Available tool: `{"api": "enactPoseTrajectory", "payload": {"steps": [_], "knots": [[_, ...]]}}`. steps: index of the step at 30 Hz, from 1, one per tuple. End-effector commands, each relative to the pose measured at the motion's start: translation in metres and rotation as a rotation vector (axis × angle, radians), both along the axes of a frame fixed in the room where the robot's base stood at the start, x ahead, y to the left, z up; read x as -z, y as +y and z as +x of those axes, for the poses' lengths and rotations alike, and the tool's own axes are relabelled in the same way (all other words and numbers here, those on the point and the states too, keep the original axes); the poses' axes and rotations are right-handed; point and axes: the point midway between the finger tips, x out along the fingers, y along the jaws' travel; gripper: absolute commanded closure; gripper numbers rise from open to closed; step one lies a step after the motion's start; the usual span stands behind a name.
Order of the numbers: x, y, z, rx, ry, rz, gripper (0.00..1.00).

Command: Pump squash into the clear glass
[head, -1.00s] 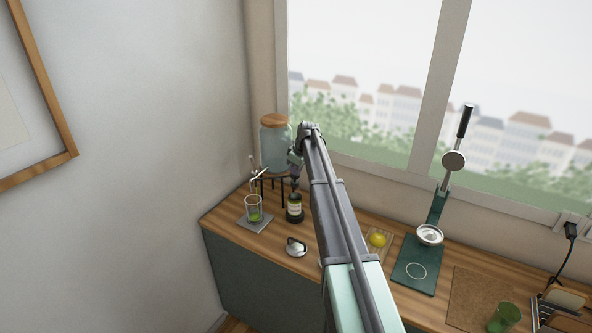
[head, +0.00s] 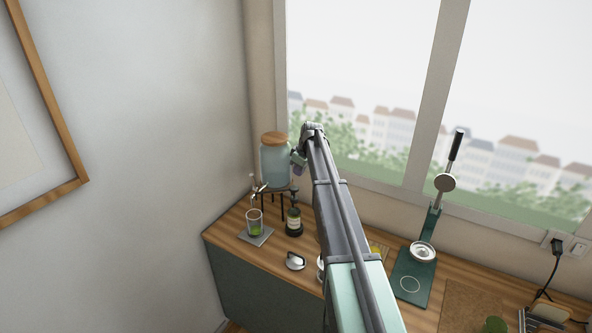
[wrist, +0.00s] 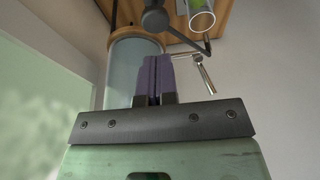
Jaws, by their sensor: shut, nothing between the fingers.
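The clear glass (head: 254,226) stands upright on a grey square mat (head: 258,238) at the counter's left end, with green liquid in its lower part. A dark pump bottle (head: 294,222) with a pale label stands to its right, its pump head showing. My gripper (head: 299,164) is above the bottle, apart from the pump. In the wrist view its purple fingers (wrist: 153,80) are shut together and empty. The dark pump head (wrist: 155,19) shows beyond the fingertips, and the glass (wrist: 200,16) is beside it, partly cut off by the frame edge.
A glass jar (head: 275,163) with a wooden lid and a metal tap stands on a black stand behind the glass. A silver object (head: 295,261) lies in front of the bottle. A green lever press (head: 414,273) stands to the right. My arm hides the middle counter.

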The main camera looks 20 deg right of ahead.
Motion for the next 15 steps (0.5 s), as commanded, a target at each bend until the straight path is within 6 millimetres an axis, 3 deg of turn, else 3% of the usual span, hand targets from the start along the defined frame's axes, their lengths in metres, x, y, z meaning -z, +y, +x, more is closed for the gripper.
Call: {"api": "enactPoseTrajectory", "payload": {"steps": [1, 4, 15], "knots": [[-0.024, -0.002, -0.004, 0.001, 0.000, 0.000, 1.00], [-0.038, -0.005, -0.008, 0.000, 0.000, 0.000, 1.00], [-0.041, -0.007, -0.010, 0.000, 0.000, 0.000, 1.00]]}}
